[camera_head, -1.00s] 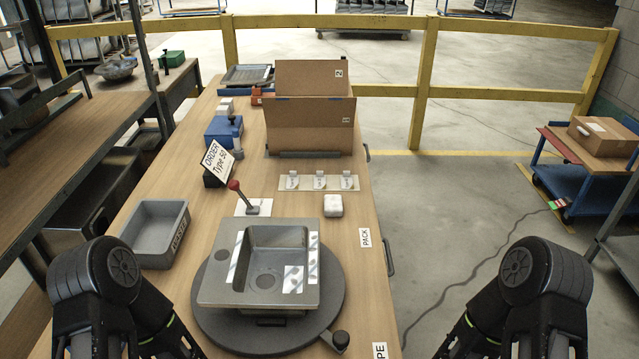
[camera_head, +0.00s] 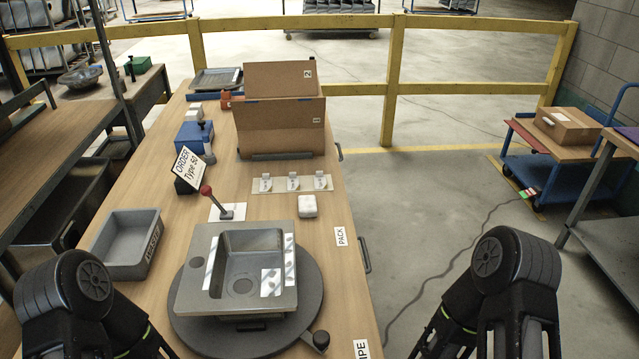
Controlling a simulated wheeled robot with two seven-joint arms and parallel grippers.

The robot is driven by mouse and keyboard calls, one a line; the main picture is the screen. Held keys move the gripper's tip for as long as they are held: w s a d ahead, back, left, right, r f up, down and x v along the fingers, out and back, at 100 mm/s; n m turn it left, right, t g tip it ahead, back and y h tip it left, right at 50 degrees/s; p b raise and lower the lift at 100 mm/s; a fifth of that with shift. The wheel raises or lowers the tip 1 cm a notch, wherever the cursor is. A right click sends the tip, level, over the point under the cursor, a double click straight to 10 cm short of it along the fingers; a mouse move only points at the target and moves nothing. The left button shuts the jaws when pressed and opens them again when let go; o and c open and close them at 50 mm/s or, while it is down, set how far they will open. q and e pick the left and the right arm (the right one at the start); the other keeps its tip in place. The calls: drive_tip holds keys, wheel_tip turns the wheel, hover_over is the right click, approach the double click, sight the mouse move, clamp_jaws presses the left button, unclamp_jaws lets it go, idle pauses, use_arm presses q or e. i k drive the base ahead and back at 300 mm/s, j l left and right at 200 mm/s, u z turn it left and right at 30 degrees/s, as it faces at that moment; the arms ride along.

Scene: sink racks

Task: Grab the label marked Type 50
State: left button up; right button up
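A white order card (camera_head: 187,167) reading "ORDER Type 50" stands tilted in a dark holder on the table, left of the middle. A pale strip (camera_head: 292,184) with three small white labels stands behind the sink; their print is too small to read. A grey sink (camera_head: 234,270) with white strips on its rim sits on a dark round turntable (camera_head: 306,338). My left arm shows at the bottom left and my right arm at the bottom right. The fingers of both grippers are out of frame. Both arms are apart from the labels.
A grey bin (camera_head: 127,245) stands left of the sink. A red-knobbed lever (camera_head: 207,190) and a white block (camera_head: 307,206) stand behind it. Cardboard (camera_head: 281,128) stands upright farther back. A yellow rail (camera_head: 390,88) runs behind the table. A cart (camera_head: 555,165) with a box is at right.

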sight(266, 182)
drive_tip(key=k+l, duration=0.1)
drive_tip(key=l, duration=0.25)
drive_tip(key=k+l+u, duration=0.1)
drive_tip(key=l, duration=0.25)
drive_tip(key=k+l, duration=0.1)
drive_tip(key=l, duration=0.25)
drive_tip(key=k+l+u, duration=0.1)
drive_tip(key=l, duration=0.25)
drive_tip(key=i+l+u, duration=0.15)
drive_tip(key=l, duration=0.4)
drive_tip(key=l+u, duration=0.1)
drive_tip(key=l, duration=0.4)
drive_tip(key=i+l+u, duration=0.15)
drive_tip(key=l, duration=0.4)
drive_tip(key=i+l+u, duration=0.1)
drive_tip(key=i+l, duration=0.45)
drive_tip(key=i+l+u, duration=0.15)
drive_tip(key=l, duration=0.25)
drive_tip(key=i+l, duration=0.35)
drive_tip(key=i+l+u, duration=0.25)
drive_tip(key=i+l, duration=0.25)
drive_tip(key=l, duration=0.25)
drive_tip(key=i+l, duration=0.2)
drive_tip(key=l, duration=0.2)
drive_tip(key=u, duration=0.05)
